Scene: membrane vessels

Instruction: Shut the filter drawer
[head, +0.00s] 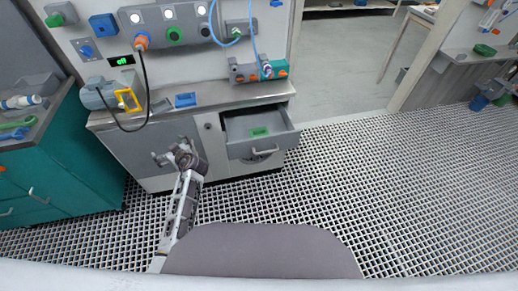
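The filter drawer (283,142) is pulled open from the right part of the grey cabinet under the steel counter, in the head view. Its front carries a grey bar handle (266,152), and a small green item (260,132) lies inside. My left gripper (158,158) is in front of the cabinet's left door, to the left of the drawer and apart from it. It looks empty, but its fingers are too small against the grey door to tell whether they are open. My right gripper is not in view.
The counter (225,98) carries a grey motor-like unit (97,95) with a yellow frame, a blue block (185,100) and a valve block (258,70). A teal cabinet (75,160) stands at the left. The grating floor (400,190) is clear to the right.

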